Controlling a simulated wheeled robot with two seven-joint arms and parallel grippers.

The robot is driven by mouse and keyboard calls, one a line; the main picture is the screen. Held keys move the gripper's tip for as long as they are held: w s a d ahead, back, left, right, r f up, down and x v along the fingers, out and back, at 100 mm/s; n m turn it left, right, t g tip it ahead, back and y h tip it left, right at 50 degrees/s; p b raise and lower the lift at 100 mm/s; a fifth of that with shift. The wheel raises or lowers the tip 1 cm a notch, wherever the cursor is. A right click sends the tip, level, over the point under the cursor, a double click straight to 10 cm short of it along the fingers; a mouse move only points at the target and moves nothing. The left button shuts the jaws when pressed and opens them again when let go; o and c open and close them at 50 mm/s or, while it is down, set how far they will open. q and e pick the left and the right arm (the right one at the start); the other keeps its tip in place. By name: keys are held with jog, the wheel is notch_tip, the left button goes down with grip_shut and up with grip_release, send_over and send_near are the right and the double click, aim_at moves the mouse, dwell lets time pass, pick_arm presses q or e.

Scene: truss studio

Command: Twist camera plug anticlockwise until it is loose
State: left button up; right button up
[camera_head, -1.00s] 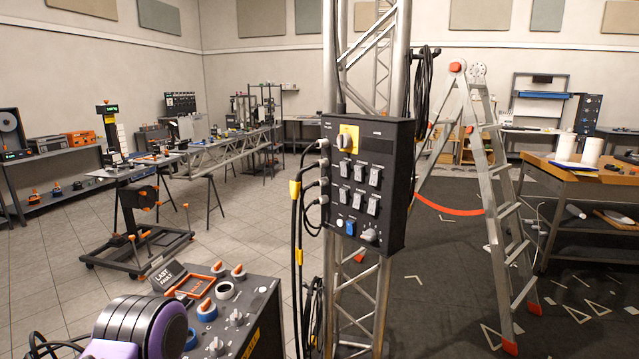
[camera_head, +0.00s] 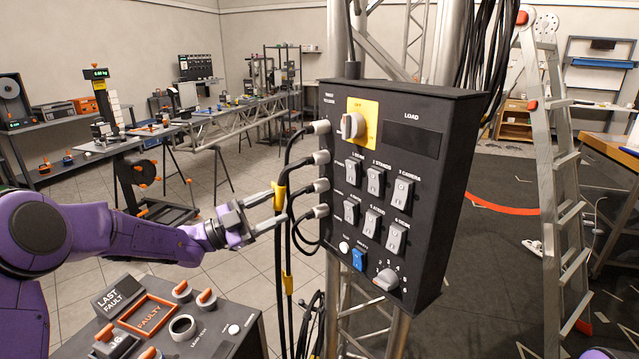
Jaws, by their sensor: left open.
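A black power box (camera_head: 405,180) hangs on the truss, with several grey plugs and black cables on its left side. The plugs sit in a column: a top one (camera_head: 318,127), a second (camera_head: 320,157), a third (camera_head: 320,185) and a bottom one (camera_head: 320,211). A switch on the front is labelled "3 CAMERA" (camera_head: 399,191); I cannot tell which plug is the camera plug. My left gripper (camera_head: 283,206) is open, left of the lower plugs, its fingers pointing at them. Its tips are near the hanging cables; contact is unclear. My right gripper is not in view.
Yellow-banded cables (camera_head: 281,197) hang between my left gripper and the box. A stepladder (camera_head: 560,170) stands to the right.

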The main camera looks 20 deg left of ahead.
aim_at(312, 190)
pick_arm(q)
jog(key=d+r, duration=0.1)
jog(key=w+d+p, duration=0.1)
jog(key=d+r+p, duration=0.1)
jog(key=d, duration=0.1)
jog(key=shift+w+r, duration=0.3)
jog(key=shift+r, duration=0.05)
jog(key=x, duration=0.2)
jog(key=p+x, duration=0.2)
jog(key=x, duration=0.1)
jog(key=shift+w+d+f, duration=0.2)
jog(key=shift+w+f, duration=0.05)
jog(key=shift+w, duration=0.1)
jog(key=shift+s, duration=0.1)
jog(key=shift+f, duration=0.1)
grip_shut()
